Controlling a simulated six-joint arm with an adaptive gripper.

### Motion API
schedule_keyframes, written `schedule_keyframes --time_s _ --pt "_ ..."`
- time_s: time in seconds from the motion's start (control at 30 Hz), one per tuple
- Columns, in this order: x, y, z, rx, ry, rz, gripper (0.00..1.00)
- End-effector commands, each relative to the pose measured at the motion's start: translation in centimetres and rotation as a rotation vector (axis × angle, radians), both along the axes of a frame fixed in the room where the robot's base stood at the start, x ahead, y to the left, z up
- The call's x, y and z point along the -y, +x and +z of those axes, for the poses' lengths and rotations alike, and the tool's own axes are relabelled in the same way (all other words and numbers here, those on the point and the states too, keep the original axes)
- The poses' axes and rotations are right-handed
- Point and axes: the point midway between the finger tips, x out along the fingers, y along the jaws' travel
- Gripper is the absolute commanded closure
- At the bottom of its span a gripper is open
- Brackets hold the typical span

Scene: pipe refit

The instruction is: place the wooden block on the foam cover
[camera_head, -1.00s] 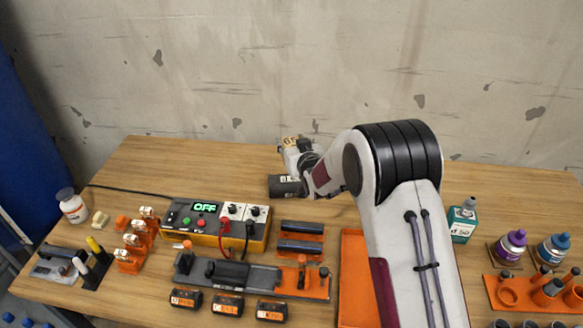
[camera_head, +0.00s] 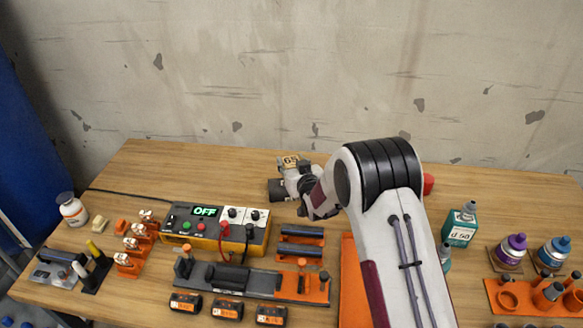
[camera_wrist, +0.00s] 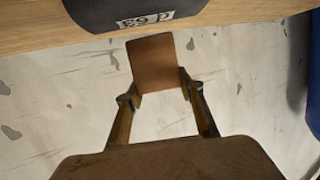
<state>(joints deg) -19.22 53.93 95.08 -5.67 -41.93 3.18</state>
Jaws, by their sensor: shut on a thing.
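In the wrist view a brown wooden block (camera_wrist: 155,60) sits between the two fingertips of my gripper (camera_wrist: 160,92), which is shut on it. A brown surface fills the bottom of that view; I cannot tell what it is. In the head view my gripper end (camera_head: 292,167) is over the back middle of the table, behind the power box's right side. Its fingers and the block cannot be made out there. I cannot single out the foam cover in either view.
The power box (camera_head: 215,228) reads OFF. Two dark bars in orange holders (camera_head: 301,243), a clamp rig (camera_head: 245,281) and an orange tray (camera_head: 352,290) are in front. Bottles (camera_head: 512,251) stand right. A dark labelled object (camera_wrist: 130,12) shows in the wrist view. The back left table is clear.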

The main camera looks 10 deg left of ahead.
Motion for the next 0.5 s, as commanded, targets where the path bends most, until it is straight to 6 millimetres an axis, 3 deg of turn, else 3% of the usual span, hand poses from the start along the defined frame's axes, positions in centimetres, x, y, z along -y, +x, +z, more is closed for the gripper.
schedule_keyframes --time_s 0.2,0.5 --pt "0.0 0.0 -1.9 0.000 0.000 0.000 0.85" --pt "0.0 0.0 -2.1 0.001 0.000 0.000 0.85"
